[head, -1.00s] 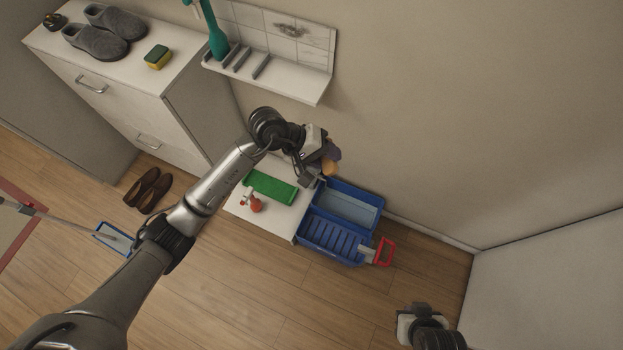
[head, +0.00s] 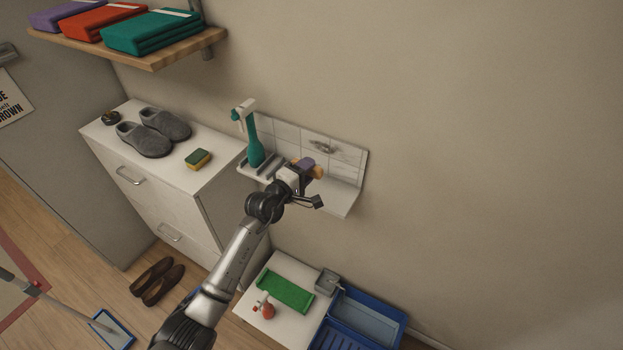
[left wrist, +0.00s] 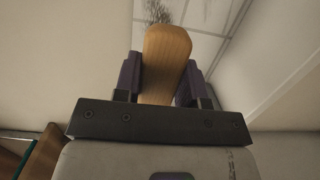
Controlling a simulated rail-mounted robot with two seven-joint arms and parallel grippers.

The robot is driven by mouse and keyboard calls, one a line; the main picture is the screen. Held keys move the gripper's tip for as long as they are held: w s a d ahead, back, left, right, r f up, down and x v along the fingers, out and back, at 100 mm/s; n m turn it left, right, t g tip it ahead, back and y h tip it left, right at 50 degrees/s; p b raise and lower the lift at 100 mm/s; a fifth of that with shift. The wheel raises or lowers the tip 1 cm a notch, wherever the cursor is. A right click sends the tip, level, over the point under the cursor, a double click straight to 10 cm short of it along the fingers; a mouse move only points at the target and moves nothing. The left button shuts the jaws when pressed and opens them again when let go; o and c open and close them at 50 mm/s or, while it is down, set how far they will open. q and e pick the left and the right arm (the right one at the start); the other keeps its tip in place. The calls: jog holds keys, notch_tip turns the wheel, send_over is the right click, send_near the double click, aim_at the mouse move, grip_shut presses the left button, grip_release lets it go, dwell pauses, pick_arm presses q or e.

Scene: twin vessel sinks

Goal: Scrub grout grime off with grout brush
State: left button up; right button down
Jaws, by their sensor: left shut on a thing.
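My left gripper (head: 310,170) is shut on the tan wooden handle of a tool, likely the grout brush, in front of the white tiled panel (head: 289,131). The left wrist view shows the handle (left wrist: 166,60) between two dark purple fingers; bristles are not visible. Dark grime (head: 322,148) marks the tiles, just above and right of the gripper in the head view. It also shows at the top of the left wrist view (left wrist: 157,10), beyond the handle. Whether the tool touches the tiles cannot be told. My right gripper is out of view.
A slotted white ledge (head: 345,205) juts out under the tiles, with a teal-handled brush (head: 255,150) standing at its left. A cabinet (head: 150,190) stands left.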

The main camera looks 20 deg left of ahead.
aim_at(327, 148)
pick_arm(q)
jog(key=shift+w+b, duration=0.35)
jog(key=shift+w+d+f+b, duration=0.15)
jog(key=shift+w+b, duration=0.55)
jog(key=shift+b, duration=0.1)
jog(key=shift+a+b+x, duration=0.15)
jog(key=shift+b+x, duration=0.85)
jog(key=shift+a+b+x, duration=0.2)
jog(key=shift+b+x, duration=0.75)
jog(key=shift+x, duration=0.1)
jog(key=shift+w+r, duration=0.25)
jog(key=shift+w+d+b, duration=0.1)
jog(key=shift+w+b, duration=0.65)
jog(key=shift+b, duration=0.1)
